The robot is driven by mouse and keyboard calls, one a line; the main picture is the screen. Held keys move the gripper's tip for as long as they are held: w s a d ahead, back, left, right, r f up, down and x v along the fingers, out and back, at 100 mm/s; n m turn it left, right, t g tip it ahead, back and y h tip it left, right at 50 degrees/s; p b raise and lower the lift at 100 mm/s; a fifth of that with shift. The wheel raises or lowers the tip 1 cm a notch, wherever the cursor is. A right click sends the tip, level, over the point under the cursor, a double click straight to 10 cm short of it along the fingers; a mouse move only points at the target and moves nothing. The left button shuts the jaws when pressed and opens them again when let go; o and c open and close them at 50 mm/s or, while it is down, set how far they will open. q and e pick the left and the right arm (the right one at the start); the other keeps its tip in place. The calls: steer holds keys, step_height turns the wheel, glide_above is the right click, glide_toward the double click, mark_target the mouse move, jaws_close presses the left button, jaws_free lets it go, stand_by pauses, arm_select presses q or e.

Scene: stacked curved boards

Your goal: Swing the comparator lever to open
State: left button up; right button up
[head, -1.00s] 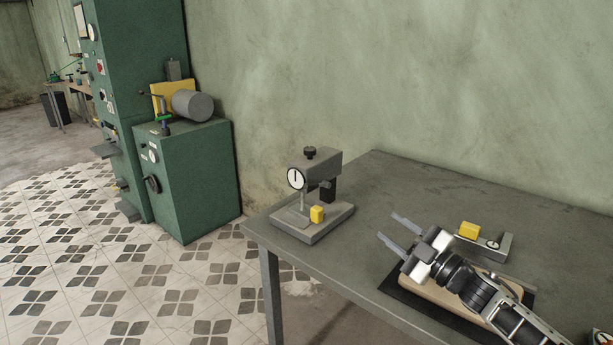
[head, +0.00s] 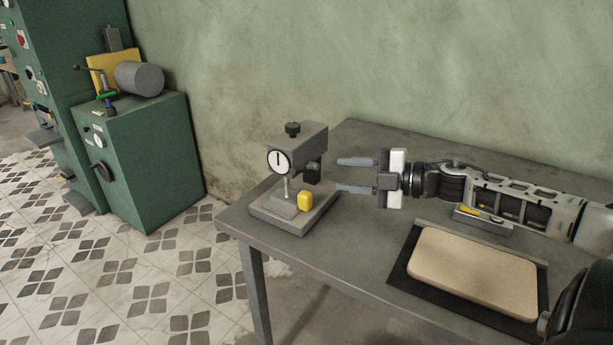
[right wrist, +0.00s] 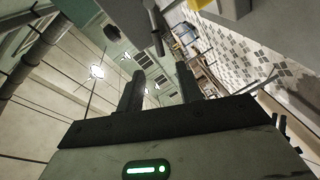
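The comparator (head: 298,145) is a grey stand with a round white dial, a thin spindle and a black knob on top. It stands upright at the table's left end. The lever cannot be made out clearly in the head view; a grey rod with a rounded end (right wrist: 153,25), perhaps the lever, shows in the right wrist view beyond the fingers. My right gripper (head: 340,175) is open and empty, pointing left, just right of the comparator and apart from it. My left gripper is not in view.
A tan board (head: 472,271) lies on a black mat (head: 402,283) at the table's front right. A grey fixture with yellow on it (head: 484,222) is partly hidden behind my right arm. Green machine cabinets (head: 150,160) stand left of the table. The tabletop between comparator and mat is clear.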

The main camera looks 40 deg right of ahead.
mark_target(301, 171)
steer(key=x, duration=0.8)
steer(key=shift+w+r, duration=0.1)
steer(key=shift+w, duration=0.05)
steer(key=shift+w+a+f, duration=0.2)
steer(key=shift+w+a, duration=0.15)
steer(key=shift+w, duration=0.2)
jaws_close()
